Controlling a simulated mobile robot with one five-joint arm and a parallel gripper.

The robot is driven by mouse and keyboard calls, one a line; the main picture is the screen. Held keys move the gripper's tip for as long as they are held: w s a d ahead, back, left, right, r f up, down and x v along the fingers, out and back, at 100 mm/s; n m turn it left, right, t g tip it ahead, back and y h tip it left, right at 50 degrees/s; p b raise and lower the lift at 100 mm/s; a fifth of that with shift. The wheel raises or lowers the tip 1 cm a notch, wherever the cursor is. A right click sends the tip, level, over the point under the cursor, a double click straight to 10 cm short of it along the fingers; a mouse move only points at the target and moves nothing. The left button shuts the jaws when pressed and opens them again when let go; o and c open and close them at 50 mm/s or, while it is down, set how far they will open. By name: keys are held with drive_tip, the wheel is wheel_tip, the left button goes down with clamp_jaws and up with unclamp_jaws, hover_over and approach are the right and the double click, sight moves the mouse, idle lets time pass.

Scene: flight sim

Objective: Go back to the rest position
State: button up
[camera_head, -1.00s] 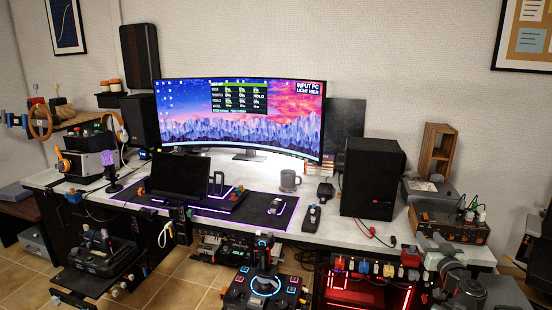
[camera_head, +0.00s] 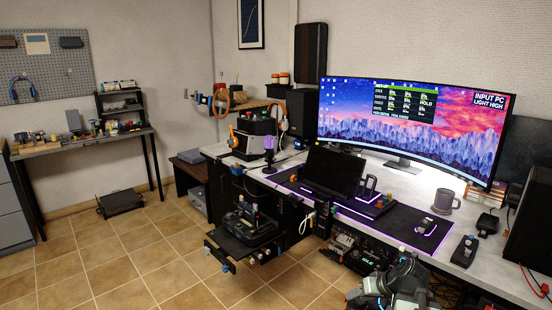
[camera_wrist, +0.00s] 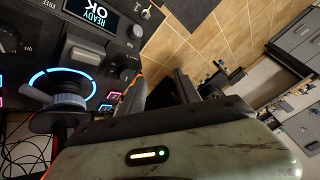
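My gripper (camera_wrist: 160,92) shows in the wrist view as dark fingers beyond a worn grey-green housing with a lit strip. My folded grey arm shows at the bottom right of the head view, in front of the desk. In the wrist view a black control panel (camera_wrist: 105,45) with a blue-lit ring and a "READY OK" display lies left of the gripper.
A workbench (camera_head: 85,142) stands at the far left. Tiled floor (camera_head: 135,245) is clear between them.

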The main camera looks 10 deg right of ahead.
drive_tip(key=s+a+f+n+g+h+b, duration=0.1)
drive_tip(key=s+a+f+g+h, duration=0.15)
drive_tip(key=a, duration=0.95)
drive_tip(key=s+a+f+g+h, duration=0.1)
drive_tip(key=a+f+g, duration=0.25)
drive_tip(key=a, duration=0.85)
wheel_tip(320, 180, down, 9)
drive_tip(key=b, duration=1)
wheel_tip(320, 180, up, 31)
drive_tip(key=p, duration=3.2)
drive_tip(key=shift+s+d+r, duration=0.15)
drive_tip(key=shift+d+r, duration=0.05)
drive_tip(key=shift+d, duration=0.05)
drive_tip(key=shift+s, duration=0.1)
